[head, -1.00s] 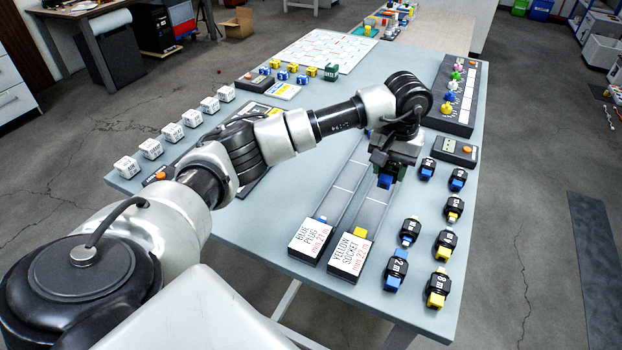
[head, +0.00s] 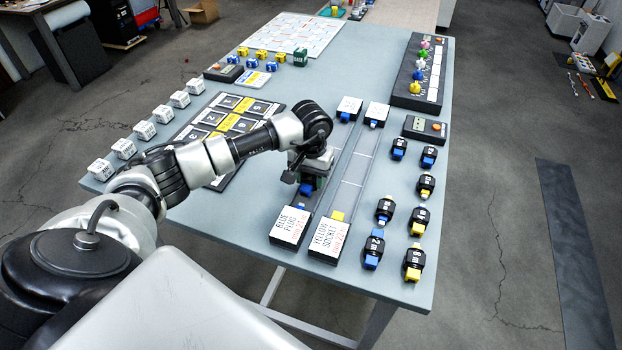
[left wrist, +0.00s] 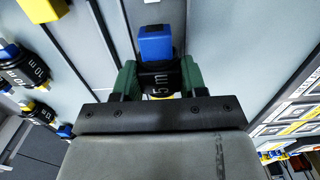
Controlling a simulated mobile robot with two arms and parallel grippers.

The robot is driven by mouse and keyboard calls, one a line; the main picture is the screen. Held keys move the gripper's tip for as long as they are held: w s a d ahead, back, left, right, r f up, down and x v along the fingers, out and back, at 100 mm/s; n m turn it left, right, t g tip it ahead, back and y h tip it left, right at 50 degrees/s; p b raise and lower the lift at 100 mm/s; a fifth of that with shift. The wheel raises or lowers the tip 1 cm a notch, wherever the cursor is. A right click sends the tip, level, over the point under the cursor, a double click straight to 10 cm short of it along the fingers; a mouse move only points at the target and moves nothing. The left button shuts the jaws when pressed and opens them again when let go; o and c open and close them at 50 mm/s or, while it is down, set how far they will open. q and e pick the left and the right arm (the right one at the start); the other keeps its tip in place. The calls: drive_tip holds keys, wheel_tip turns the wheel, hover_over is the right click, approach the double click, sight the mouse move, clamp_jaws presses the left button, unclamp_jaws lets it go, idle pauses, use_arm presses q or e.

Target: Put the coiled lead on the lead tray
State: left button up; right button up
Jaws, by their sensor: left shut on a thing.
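My left gripper (head: 309,182) is shut on a black coiled lead (left wrist: 160,82) with a blue plug (left wrist: 155,42). The lead's label shows "5 m", perhaps partly covered. Green fingers clasp its sides in the left wrist view. In the head view the gripper is above the left lane of the lead tray, near its "BLUE PLUG" sign (head: 290,226); I cannot tell if the lead touches the lane. The right lane (head: 352,178) has a "YELLOW SOCKET" sign (head: 330,238) and a yellow block (head: 337,216). My right gripper is not in view.
Several other black leads with blue or yellow ends (head: 384,209) stand on the table right of the lanes. A small meter (head: 425,128) and a panel with coloured knobs (head: 419,70) are behind them. White labelled cubes (head: 145,130) line the left edge, beside a numbered board (head: 240,112).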

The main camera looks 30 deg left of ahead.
use_arm(q)
drive_tip(key=shift+f, duration=0.85)
drive_tip(key=o, duration=0.5)
drive_tip(key=shift+f, duration=0.15)
drive_tip(key=o, duration=0.5)
drive_tip(key=shift+c, duration=0.2)
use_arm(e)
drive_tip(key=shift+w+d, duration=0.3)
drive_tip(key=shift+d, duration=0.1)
